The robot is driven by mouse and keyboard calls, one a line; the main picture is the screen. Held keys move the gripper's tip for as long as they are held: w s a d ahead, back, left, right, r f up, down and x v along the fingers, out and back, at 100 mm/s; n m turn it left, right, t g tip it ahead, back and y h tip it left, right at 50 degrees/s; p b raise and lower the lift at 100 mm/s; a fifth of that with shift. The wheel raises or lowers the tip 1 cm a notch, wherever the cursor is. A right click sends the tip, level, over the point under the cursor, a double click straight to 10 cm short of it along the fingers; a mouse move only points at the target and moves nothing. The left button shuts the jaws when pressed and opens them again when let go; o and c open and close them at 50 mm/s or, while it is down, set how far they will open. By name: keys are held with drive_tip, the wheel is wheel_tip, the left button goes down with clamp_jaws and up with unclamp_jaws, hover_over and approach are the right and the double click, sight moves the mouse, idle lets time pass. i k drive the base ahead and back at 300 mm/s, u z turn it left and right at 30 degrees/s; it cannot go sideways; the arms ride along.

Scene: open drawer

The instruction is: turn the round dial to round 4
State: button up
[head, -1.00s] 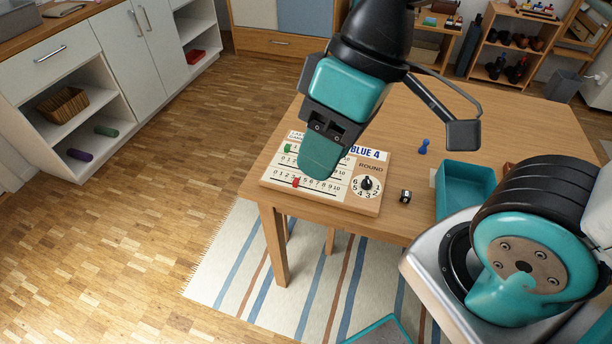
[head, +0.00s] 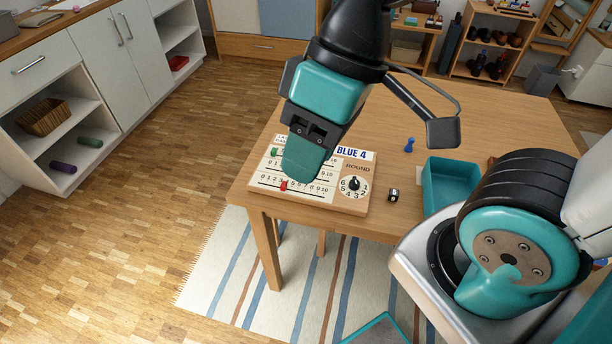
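The round dial (head: 354,185) is at the right end of the wooden score board (head: 353,206), under the word ROUND. It has a black knob on a white face with numbers around it; which number the knob points to is too small to tell. My gripper (head: 303,160) is above the board, left of the dial, and hides part of the sliding scales. Its fingers overlap from this side, so their opening is not clear. A red slider (head: 284,186) and a green slider (head: 274,152) sit on the scales. The board carries the label BLUE 4.
The board lies near the left front corner of the wooden table (head: 420,110). The table behind the board is mostly clear.

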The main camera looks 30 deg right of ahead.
sight(354, 185)
drive_tip(key=k, duration=1.3)
drive_tip(key=u, duration=0.7)
drive_tip(key=i, duration=1.25)
drive_tip(key=z, duration=0.55)
